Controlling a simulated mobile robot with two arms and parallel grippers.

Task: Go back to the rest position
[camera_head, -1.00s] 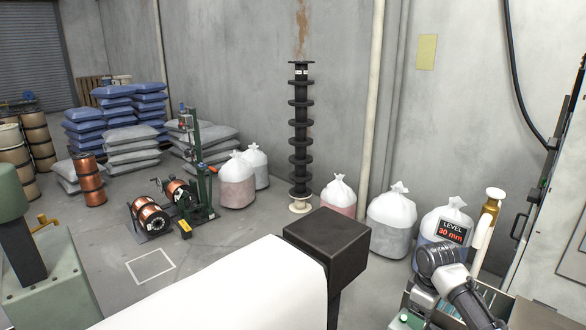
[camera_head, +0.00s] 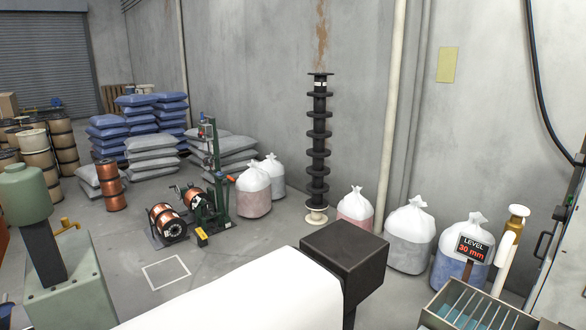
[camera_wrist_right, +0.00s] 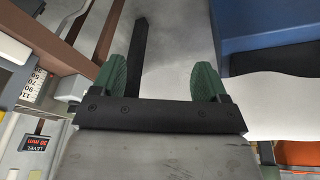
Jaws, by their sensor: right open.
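My right gripper (camera_wrist_right: 160,75) shows in the right wrist view with two green ridged fingers set wide apart. It is open, and nothing is between the fingers. No part of either arm shows in the head view. My left gripper is not in view. Copper spools (camera_head: 110,184) stand stacked at the left of the head view. Other copper spools sit at a small green winding stand (camera_head: 212,196) on the floor.
A white block with a black end (camera_head: 345,258) fills the near middle. A green machine (camera_head: 70,285) stands near left. A slotted metal bin (camera_head: 475,308) is at lower right, below a sign reading 30 mm (camera_head: 473,249). White-topped bags (camera_head: 408,238) line the wall. A black post (camera_head: 318,150) stands there.

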